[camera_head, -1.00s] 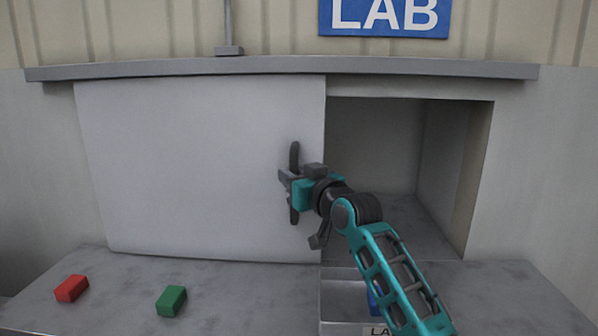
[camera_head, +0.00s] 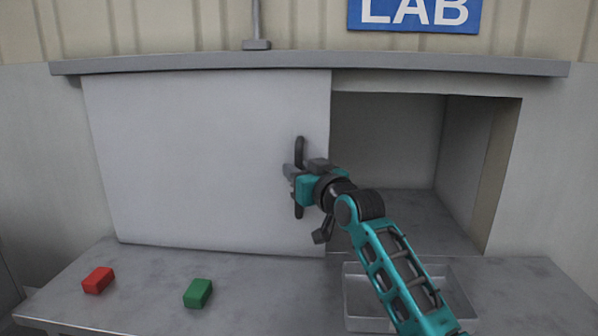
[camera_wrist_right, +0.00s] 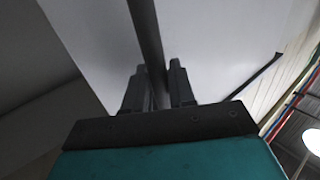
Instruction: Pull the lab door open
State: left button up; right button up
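The lab door (camera_head: 200,160) is a pale sliding panel. It covers the left part of the wall opening, and the right part stands open. Its dark vertical handle (camera_head: 299,150) is near the door's right edge. My right gripper (camera_head: 292,178) is at the handle's middle. In the right wrist view, the handle (camera_wrist_right: 146,35) passes between the two fingers of my right gripper (camera_wrist_right: 158,75), which look closed on it. The gripper hides the handle's middle in the head view. My left gripper is not in view.
The open compartment (camera_head: 385,145) is empty where it shows. A blue LAB sign (camera_head: 415,12) hangs above the rail (camera_head: 310,63). A red block (camera_head: 98,280) and a green block (camera_head: 198,293) lie on the counter (camera_head: 130,310).

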jog(key=shift+o, duration=1.4)
jog(key=v, duration=1.3)
